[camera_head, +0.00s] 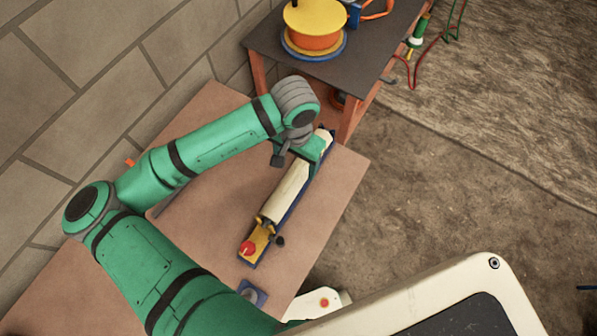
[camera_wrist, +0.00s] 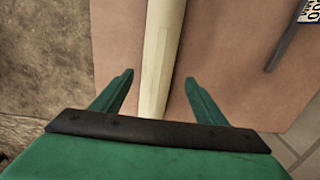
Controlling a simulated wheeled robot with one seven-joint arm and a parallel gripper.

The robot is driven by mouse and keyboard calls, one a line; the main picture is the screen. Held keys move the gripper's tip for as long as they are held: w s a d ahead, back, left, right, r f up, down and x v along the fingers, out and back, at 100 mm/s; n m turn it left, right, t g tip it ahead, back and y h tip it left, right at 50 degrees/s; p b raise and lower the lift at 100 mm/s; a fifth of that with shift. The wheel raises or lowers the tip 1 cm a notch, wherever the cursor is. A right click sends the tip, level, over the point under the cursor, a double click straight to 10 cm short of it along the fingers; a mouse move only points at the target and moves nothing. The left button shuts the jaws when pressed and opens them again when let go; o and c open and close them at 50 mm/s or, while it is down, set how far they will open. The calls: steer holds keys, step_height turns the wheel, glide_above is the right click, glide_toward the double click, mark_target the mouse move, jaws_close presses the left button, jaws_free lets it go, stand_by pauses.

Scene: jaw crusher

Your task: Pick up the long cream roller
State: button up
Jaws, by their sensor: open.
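The long cream roller (camera_head: 286,193) lies along a narrow blue and yellow holder (camera_head: 254,247) on the brown table in the head view. It slants from lower left to upper right. In the wrist view the roller (camera_wrist: 158,65) runs from the top edge down between my fingers. My gripper (camera_wrist: 158,92) is open, with one green finger on each side of the roller and a gap on both sides. In the head view my gripper (camera_head: 303,155) is at the roller's upper part, and my wrist partly hides that end. I cannot tell how high the fingers are above it.
The brown table top (camera_head: 325,215) is mostly clear around the holder. A red knob (camera_head: 247,248) is at the holder's near end. A dark table (camera_head: 385,45) with a yellow and orange round object (camera_head: 315,22) stands beyond. A block wall (camera_head: 110,60) is on the left.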

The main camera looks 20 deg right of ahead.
mark_target(298, 170)
steer(key=f, duration=0.5)
steer(key=shift+s+d, duration=0.15)
steer(key=shift+s, duration=0.05)
jaws_close()
steer(key=shift+r, duration=0.1)
